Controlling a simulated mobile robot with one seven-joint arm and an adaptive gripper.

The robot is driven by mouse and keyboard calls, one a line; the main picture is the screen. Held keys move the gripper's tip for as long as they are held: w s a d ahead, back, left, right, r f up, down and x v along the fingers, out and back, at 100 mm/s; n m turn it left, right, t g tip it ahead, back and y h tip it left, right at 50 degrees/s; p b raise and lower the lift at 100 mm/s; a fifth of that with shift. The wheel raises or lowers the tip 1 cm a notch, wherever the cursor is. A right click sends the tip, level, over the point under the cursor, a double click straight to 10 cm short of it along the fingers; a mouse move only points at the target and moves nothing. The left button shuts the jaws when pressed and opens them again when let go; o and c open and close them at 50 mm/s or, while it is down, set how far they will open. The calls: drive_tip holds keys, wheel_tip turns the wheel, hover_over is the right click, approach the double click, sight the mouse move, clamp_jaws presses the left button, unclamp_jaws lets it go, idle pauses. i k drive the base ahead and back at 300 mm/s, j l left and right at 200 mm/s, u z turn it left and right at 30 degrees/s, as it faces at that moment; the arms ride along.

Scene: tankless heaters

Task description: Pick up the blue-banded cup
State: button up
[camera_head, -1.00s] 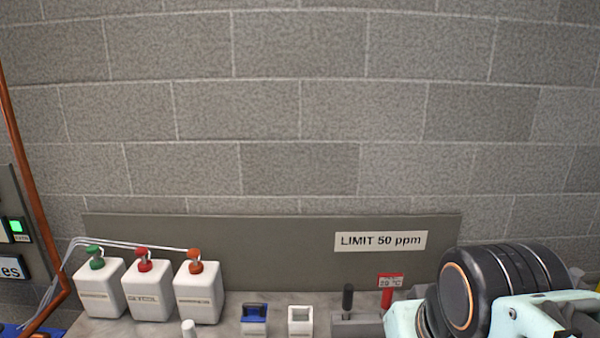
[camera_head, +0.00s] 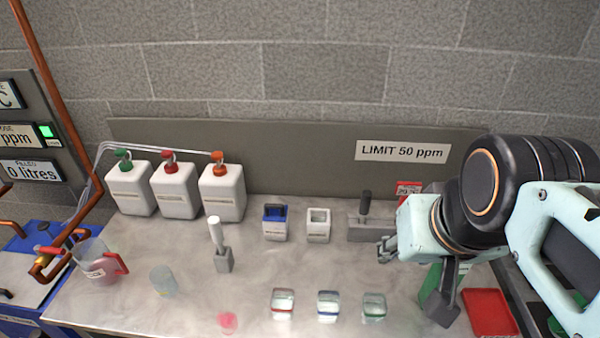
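The blue-banded cup (camera_head: 328,306) is a small, clear, squarish cup with a blue band near its rim. It stands upright on the bench near the front, between a red-banded cup (camera_head: 283,304) and a green-banded cup (camera_head: 374,307), apart from both. My arm comes in from the right, and its wrist is above the bench, to the right of and behind the cups. Nothing of mine touches the blue-banded cup.
A blue-rimmed white container (camera_head: 275,223) and a plain white one (camera_head: 318,226) stand behind the cups. Left are a jug (camera_head: 98,265), a clear beaker (camera_head: 163,280) and a white-handled tool in a stand (camera_head: 222,258). White bottles (camera_head: 222,190) line the back. A red tray (camera_head: 490,312) lies right.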

sight(328, 301)
drive_tip(key=u, duration=1.25)
drive_tip(key=k+l+u, duration=0.15)
drive_tip(key=u, duration=0.15)
drive_tip(key=k+l+u, duration=0.15)
drive_tip(key=l+u, duration=0.2)
drive_tip(key=k+l, duration=0.3)
drive_tip(key=k, duration=0.25)
drive_tip(key=i, duration=0.15)
